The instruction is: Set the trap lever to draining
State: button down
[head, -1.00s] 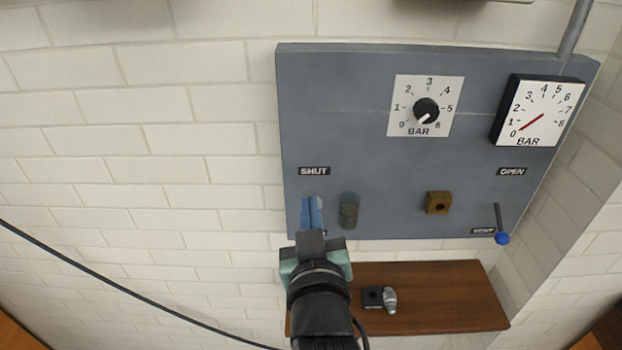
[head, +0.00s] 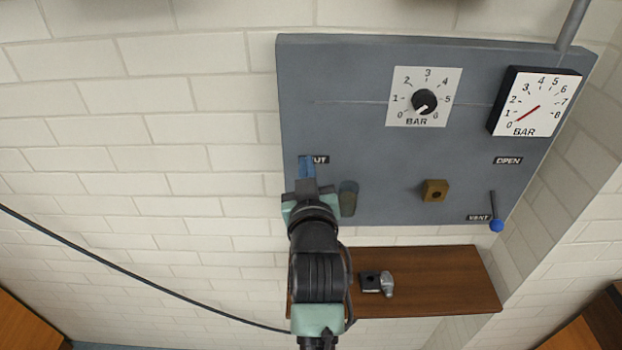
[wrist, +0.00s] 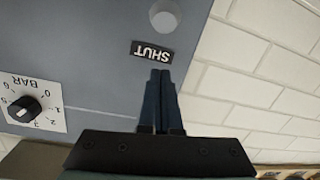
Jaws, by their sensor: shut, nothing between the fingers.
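My gripper (head: 306,163) is shut and empty. Its blue fingers are in front of the SHUT label (head: 321,160) at the left of the grey panel (head: 372,155), hiding part of that label in the head view. In the wrist view the shut fingertips (wrist: 160,75) lie just below the upside-down SHUT label (wrist: 152,52). A short lever with a blue knob (head: 496,225) hangs at the panel's lower right, beside a VENT label (head: 478,217). No lever in view is labelled as the trap lever, and I see no draining mark.
A round grey button (wrist: 165,16) is near the SHUT label. A cloudy cylinder (head: 348,198) and a brass block (head: 435,190) stick out of the panel. A dial knob (head: 424,101) and a gauge (head: 535,102) sit above. The wooden shelf (head: 445,280) below holds a small fitting (head: 386,285).

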jog(key=shift+w, duration=0.7)
jog(key=shift+s+d+f+p, duration=0.1)
jog(key=shift+s+f+p, duration=0.2)
jog(key=shift+f, duration=0.35)
jog(key=shift+s+d+f+p, duration=0.1)
jog(key=shift+s+f+p, duration=0.15)
jog(key=shift+f, duration=0.35)
jog(key=shift+s+d+f, duration=0.15)
jog(key=shift+s+f, duration=0.15)
jog(key=shift+f, duration=0.3)
jog(key=shift+f+b, duration=0.2)
jog(key=shift+b, duration=0.25)
jog(key=shift+s+t+b, duration=0.15)
jog(key=shift+t+b, duration=0.15)
jog(key=shift+b, duration=0.45)
